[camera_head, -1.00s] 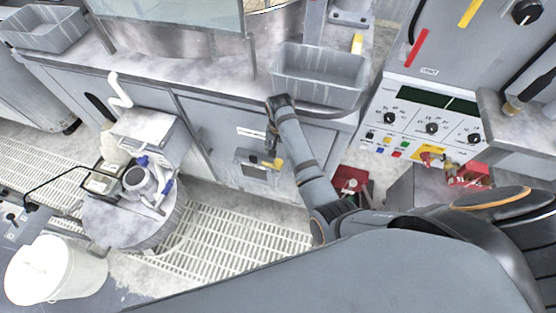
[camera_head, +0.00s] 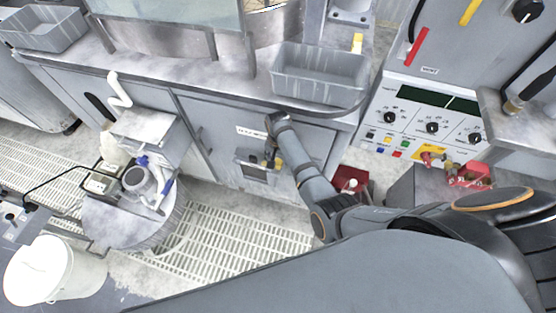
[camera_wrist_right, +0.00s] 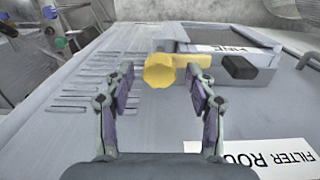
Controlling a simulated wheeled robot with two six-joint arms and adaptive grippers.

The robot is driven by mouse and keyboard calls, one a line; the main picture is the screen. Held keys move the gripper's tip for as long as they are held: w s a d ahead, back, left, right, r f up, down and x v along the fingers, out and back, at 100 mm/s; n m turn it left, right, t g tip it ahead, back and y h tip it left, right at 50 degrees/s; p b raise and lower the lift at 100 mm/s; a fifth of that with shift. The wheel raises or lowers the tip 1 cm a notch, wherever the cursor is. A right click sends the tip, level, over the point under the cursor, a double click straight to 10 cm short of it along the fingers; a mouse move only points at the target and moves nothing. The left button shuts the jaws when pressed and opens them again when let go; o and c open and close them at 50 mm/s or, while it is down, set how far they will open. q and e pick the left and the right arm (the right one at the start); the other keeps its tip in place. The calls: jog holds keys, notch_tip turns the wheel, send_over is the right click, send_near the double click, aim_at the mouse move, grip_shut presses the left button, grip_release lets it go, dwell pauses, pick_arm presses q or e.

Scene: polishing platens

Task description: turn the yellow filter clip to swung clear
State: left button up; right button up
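The yellow filter clip (camera_wrist_right: 160,72) shows in the right wrist view as a rounded knob with a short bar running right from it, beside a grey frame on the cabinet panel. My right gripper (camera_wrist_right: 161,84) is open, with one finger on each side of the knob. Gaps show between the fingers and the knob, so it is not gripped. In the head view my right gripper (camera_head: 270,158) is low at the cabinet front and mostly hides the clip. My left gripper is not in view.
A black block (camera_wrist_right: 239,67) sits right of the clip, near a "FINE" label. A "FILTER ROU..." label (camera_wrist_right: 268,160) is on the panel. Above the arm, a grey tray (camera_head: 320,88) stands on the counter. A red box (camera_head: 350,183) is on the floor to the right.

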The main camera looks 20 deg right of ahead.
jog(key=c, duration=1.1)
jog(key=shift+r+n+p, duration=0.2)
jog(key=shift+n+p, duration=0.8)
jog(key=shift+p, duration=0.05)
jog(key=n+p, duration=0.1)
jog(key=n, duration=0.1)
jog(key=shift+n+p, duration=0.3)
jog(key=shift+p, duration=0.1)
jog(key=n+p, duration=0.1)
jog(key=n, duration=0.1)
jog(key=shift+n, duration=0.4)
jog(key=n+p, duration=0.1)
jog(key=n, duration=0.2)
jog(key=shift+n+p, duration=0.3)
jog(key=shift+p, duration=0.1)
jog(key=n+p, duration=0.1)
jog(key=n, duration=0.2)
jog(key=shift+f, duration=0.1)
jog(key=shift+n, duration=2)
